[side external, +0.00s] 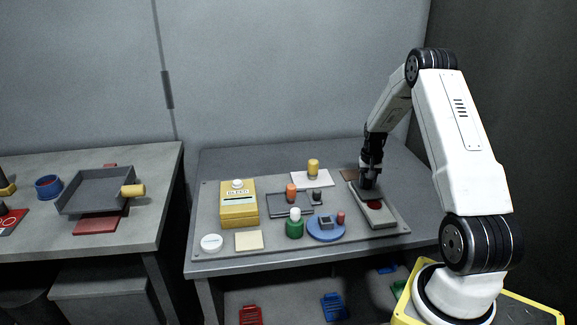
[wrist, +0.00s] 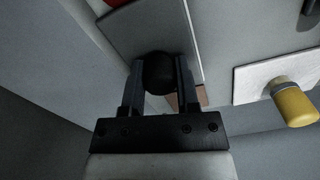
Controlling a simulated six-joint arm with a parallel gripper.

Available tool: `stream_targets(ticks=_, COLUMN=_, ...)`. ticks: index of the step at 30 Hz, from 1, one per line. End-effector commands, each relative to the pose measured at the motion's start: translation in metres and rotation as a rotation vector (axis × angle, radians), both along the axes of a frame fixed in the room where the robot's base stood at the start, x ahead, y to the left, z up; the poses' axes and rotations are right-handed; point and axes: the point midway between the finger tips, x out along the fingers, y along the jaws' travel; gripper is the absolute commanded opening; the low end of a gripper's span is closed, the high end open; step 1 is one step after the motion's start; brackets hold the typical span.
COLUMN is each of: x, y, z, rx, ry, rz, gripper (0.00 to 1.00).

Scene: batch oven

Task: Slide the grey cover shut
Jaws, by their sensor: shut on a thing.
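The grey cover (side external: 367,197) lies at the back end of a long light-grey housing (side external: 382,221) at the right of the panel. A red button (side external: 374,206) shows uncovered in front of it. My gripper (side external: 369,181) is over the cover from above. In the wrist view my gripper (wrist: 160,68) is shut on a dark round knob (wrist: 158,74) on the grey cover (wrist: 146,28). Part of the red button (wrist: 115,2) shows at the top edge there. The side view hides the knob behind my fingers.
A brown patch (side external: 349,174) lies behind the housing. A white plate with a yellow knob (side external: 313,167) stands to its left. A blue disc (side external: 326,230) with a red peg is left of the housing. The panel's front right corner is clear.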

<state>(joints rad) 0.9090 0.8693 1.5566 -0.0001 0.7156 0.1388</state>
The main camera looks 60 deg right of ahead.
Motion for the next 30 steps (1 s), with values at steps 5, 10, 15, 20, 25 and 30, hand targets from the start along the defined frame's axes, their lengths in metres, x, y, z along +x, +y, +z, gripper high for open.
stream_targets(ticks=5, x=-0.014, y=0.014, z=0.001, rx=0.001, ry=0.000, rz=-0.001, gripper=0.00)
stream_targets(ticks=10, x=-0.025, y=0.025, z=0.001, rx=0.001, ry=0.000, rz=-0.001, gripper=0.00)
stream_targets(ticks=15, x=-0.030, y=0.030, z=0.001, rx=0.000, ry=0.000, rz=-0.001, gripper=0.00)
stream_targets(ticks=20, x=-0.030, y=0.030, z=0.001, rx=0.000, ry=0.000, rz=0.000, gripper=0.00)
stream_targets(ticks=25, x=-0.030, y=0.030, z=0.001, rx=0.000, ry=0.000, rz=0.000, gripper=0.58)
stream_targets(ticks=30, x=-0.030, y=0.030, z=0.001, rx=0.000, ry=0.000, rz=0.000, gripper=0.75)
